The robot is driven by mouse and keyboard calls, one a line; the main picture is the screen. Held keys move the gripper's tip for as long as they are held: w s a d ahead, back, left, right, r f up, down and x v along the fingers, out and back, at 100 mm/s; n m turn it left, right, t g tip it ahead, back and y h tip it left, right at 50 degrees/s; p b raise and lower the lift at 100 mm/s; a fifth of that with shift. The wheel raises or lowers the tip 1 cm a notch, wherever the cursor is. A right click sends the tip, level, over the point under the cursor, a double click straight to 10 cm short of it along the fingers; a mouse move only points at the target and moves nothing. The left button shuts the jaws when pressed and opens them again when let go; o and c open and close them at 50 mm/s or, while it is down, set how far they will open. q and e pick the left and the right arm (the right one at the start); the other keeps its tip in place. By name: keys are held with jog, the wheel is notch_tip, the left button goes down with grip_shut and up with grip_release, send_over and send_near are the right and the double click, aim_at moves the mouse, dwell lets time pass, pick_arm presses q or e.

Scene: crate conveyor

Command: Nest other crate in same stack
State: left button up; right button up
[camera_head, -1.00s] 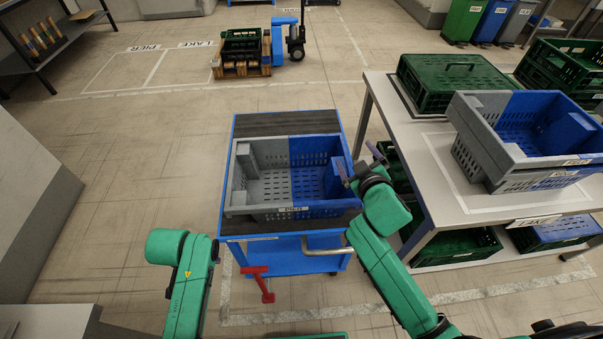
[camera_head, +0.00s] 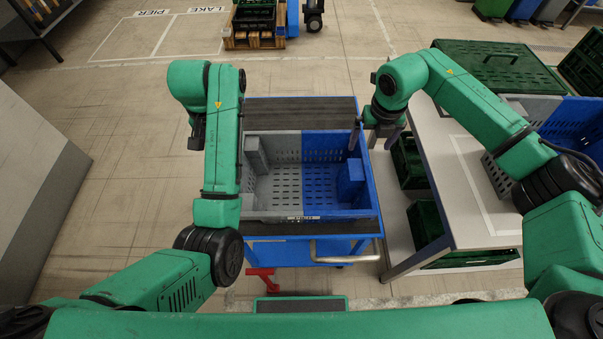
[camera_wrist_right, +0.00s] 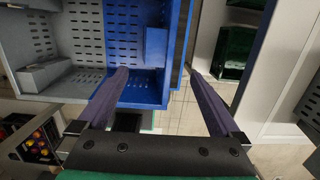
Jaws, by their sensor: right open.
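A half-grey, half-blue crate (camera_head: 300,215) stands upright and empty on the blue cart (camera_head: 300,105). In the right wrist view its blue side wall (camera_wrist_right: 178,50) lies beyond and between the fingers. My right gripper (camera_head: 373,143) is open at the crate's right side, one finger toward the inside and the other outside; it also shows in the right wrist view (camera_wrist_right: 158,72). My left gripper (camera_head: 197,138) is left of the crate, mostly hidden by its own arm. More grey-and-blue crate (camera_head: 575,115) stands on the table at right, partly behind my right arm.
The light table (camera_head: 465,200) stands close to the cart's right side, with green crates (camera_head: 425,220) beneath. A green crate (camera_head: 500,60) sits on its far part. A cart handle (camera_head: 345,255) sticks out toward me. Floor left of the cart is clear.

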pick_arm(q)
jog(key=f, duration=0.4)
jog(key=shift+w+d+f, duration=0.1)
jog(key=shift+w+d, duration=0.1)
jog(key=shift+w, duration=0.2)
pick_arm(e)
send_near(359, 169)
pick_arm(q)
jog(key=f, duration=0.7)
jog(key=w+f, duration=0.1)
jog(key=f, duration=0.2)
jog(key=shift+w+a+f, duration=0.1)
jog(key=shift+f, duration=0.1)
pick_arm(e)
jog(key=f, duration=0.3)
jog(key=w+f, duration=0.1)
jog(key=f, duration=0.5)
jog(key=shift+w+a+f, duration=0.1)
jog(key=shift+w+f, duration=0.05)
jog(key=shift+f, duration=0.15)
pick_arm(q)
jog(key=shift+c, duration=0.4)
pick_arm(e)
jog(key=shift+c, duration=0.3)
pick_arm(q)
grip_shut()
pick_arm(e)
jog(key=c, duration=1)
grip_shut()
